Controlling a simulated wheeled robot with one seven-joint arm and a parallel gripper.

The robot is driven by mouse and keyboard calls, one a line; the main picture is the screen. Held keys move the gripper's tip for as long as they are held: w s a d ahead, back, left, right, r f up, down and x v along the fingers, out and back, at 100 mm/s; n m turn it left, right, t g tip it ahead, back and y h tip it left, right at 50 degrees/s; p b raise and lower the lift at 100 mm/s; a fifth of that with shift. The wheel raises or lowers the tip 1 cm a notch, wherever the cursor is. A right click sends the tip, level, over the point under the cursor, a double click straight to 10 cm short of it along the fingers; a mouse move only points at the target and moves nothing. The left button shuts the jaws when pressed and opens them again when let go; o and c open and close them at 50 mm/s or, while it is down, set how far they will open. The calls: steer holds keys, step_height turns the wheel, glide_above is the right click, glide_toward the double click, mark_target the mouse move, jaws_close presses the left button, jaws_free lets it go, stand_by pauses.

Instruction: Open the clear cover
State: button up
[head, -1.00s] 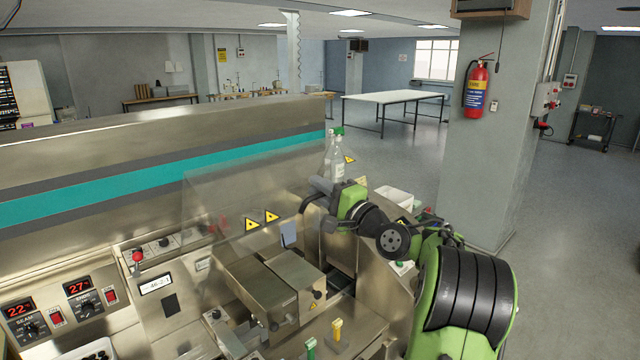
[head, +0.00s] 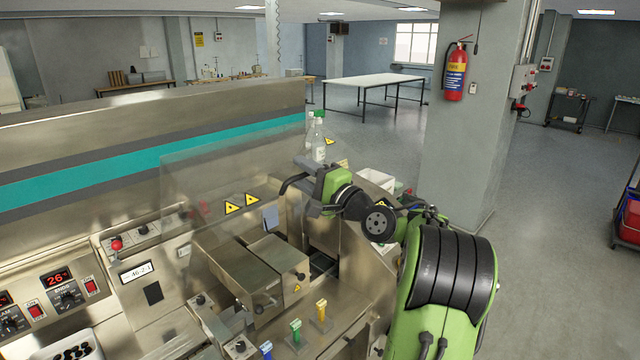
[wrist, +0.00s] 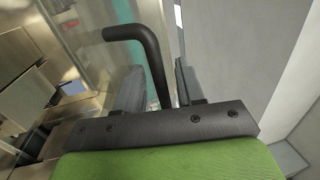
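The clear cover (head: 222,165) is a see-through panel low over the machine's steel working area, in front of the teal-striped housing. Its black bent handle (head: 290,183) is at its right end; in the wrist view the handle (wrist: 150,55) runs down between my two fingers. My gripper (head: 312,165) is at this handle; in the wrist view its fingers (wrist: 162,88) stand close together, one on each side of the bar. They look shut on it, though the contact itself is partly hidden behind the gripper body.
Steel boxes (head: 265,270) lie below the cover. Coloured levers (head: 321,310) and the control panel (head: 60,290) are in front. A bottle (head: 319,140) stands behind my gripper, near a white bin (head: 375,182). A pillar (head: 465,130) stands to the right; floor beyond is open.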

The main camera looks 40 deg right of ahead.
steer(key=s+f+b, duration=0.2)
steer(key=s+b, duration=0.2)
steer(key=s, duration=1.1)
steer(key=shift+d+f+b, duration=0.2)
steer(key=shift+f+b, duration=0.1)
steer(key=shift+b, duration=0.1)
steer(key=shift+w, duration=0.1)
